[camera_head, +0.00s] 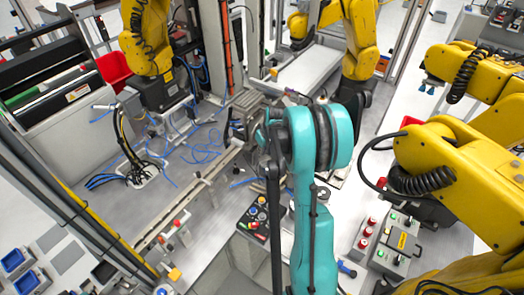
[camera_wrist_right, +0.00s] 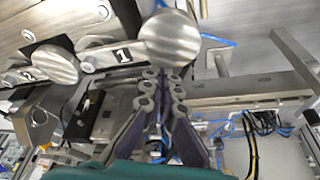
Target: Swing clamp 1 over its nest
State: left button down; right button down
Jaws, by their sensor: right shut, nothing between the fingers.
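Clamp 1 (camera_wrist_right: 123,55) shows in the right wrist view as a metal arm with a black "1" on a white label. A large round metal disc (camera_wrist_right: 172,38) is at its right end. My right gripper (camera_wrist_right: 162,85) is shut and empty, its dark fingers just below the disc in the picture. I cannot tell whether they touch it. Clamp 2 (camera_wrist_right: 27,75) is to the left, with a similar disc (camera_wrist_right: 50,65). I cannot make out the nest of clamp 1. In the head view my teal arm hides most of the gripper area. My left gripper is not in view.
A metal beam (camera_wrist_right: 250,103) and an angled bracket (camera_wrist_right: 292,55) lie right of the fingers. In the head view, yellow robot arms (camera_head: 465,165) stand close on the right. A control box (camera_head: 397,243) and a button panel (camera_head: 259,217) flank my arm.

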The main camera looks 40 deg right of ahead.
aim_at(272, 160)
jog(key=shift+s, duration=0.15)
jog(key=s+n+y+b, duration=0.1)
jog(key=n, duration=0.1)
jog(key=shift+s+f+n, duration=0.1)
jog(key=shift+s+n, duration=0.3)
jog(key=s+n, duration=0.1)
jog(key=n+b, duration=0.1)
jog(key=shift+s+d+n+y, duration=0.3)
jog(key=shift+s+n+y, duration=0.1)
jog(key=n, duration=0.1)
jog(key=s+n+y+b, duration=0.1)
jog(key=shift+s+d+n+g, duration=0.3)
jog(key=shift+d+n, duration=0.1)
jog(key=shift+s+d+n+g+y+b, duration=0.15)
jog(key=shift+s+d+n+b, duration=0.1)
jog(key=shift+s+d+n, duration=0.5)
jog(key=shift+s+d+n+g+y+b, duration=0.1)
jog(key=shift+s+d+n+b, duration=0.3)
jog(key=shift+d, duration=0.65)
jog(key=shift+s+d+n+g+y+b, duration=0.15)
jog(key=shift+s+d+n, duration=0.45)
jog(key=shift+d, duration=0.5)
